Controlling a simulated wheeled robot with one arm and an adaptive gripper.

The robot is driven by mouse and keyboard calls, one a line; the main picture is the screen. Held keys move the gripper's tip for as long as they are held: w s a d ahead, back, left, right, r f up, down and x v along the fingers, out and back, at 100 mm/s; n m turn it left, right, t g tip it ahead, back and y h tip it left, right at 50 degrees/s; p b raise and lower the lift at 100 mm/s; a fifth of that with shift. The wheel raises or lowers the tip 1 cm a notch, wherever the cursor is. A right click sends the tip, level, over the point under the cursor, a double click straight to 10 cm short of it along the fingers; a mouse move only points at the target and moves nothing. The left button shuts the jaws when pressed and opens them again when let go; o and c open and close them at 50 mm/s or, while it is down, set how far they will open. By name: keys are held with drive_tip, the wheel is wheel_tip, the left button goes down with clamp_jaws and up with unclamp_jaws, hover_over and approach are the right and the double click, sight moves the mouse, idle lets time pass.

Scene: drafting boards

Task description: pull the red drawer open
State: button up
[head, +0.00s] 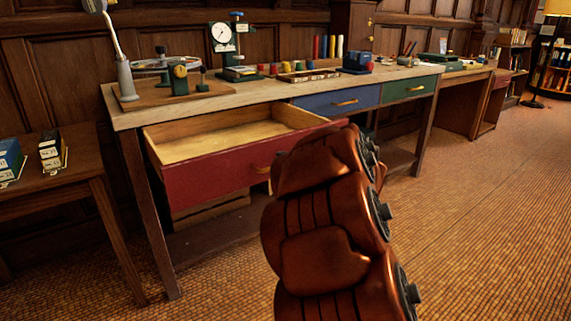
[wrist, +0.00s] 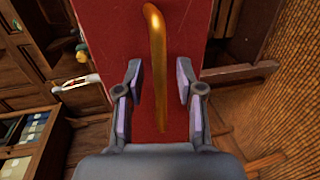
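The red drawer (head: 215,172) is pulled well out of the left end of the workbench in the head view. Its pale wooden inside looks empty. In the wrist view the red front (wrist: 182,25) fills the middle, with the handle (wrist: 155,30) running up the picture. My gripper (wrist: 159,75) is open, one finger on each side of the handle, with red showing between each finger and the handle.
The workbench (head: 270,90) also has a blue drawer (head: 338,101) and a green drawer (head: 409,89), both shut. A dial gauge (head: 221,37) and small tools stand on top. A side table (head: 60,178) with boxes is at left. The floor (head: 480,200) at right is clear.

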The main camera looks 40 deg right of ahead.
drive_tip(key=shift+s, duration=0.1)
drive_tip(key=v, duration=1.1)
drive_tip(key=shift+s, duration=0.35)
drive_tip(key=s+d+r+m+g+h+p, duration=0.1)
drive_tip(key=d+r+m+g+h+p, duration=0.1)
drive_tip(key=r+m+h+p, duration=0.4)
drive_tip(key=s+d+r+m+g+h+p, duration=0.1)
drive_tip(key=s+r+m+g+h+p, duration=0.15)
drive_tip(key=r+m+p, duration=0.6)
drive_tip(key=s+a+r+m+g+y+p, duration=0.1)
drive_tip(key=s+a+r+g+y+p, duration=0.2)
drive_tip(key=s+a+g+p, duration=0.3)
drive_tip(key=s+a+r+m+g+y+p, duration=0.2)
drive_tip(key=s+a+g+y+p, duration=0.3)
drive_tip(key=s+a+p, duration=0.9)
drive_tip(key=s+a+g, duration=0.2)
drive_tip(key=s+a, duration=0.3)
drive_tip(key=a, duration=0.6)
drive_tip(key=shift+s+r, duration=0.2)
drive_tip(key=shift+r, duration=0.2)
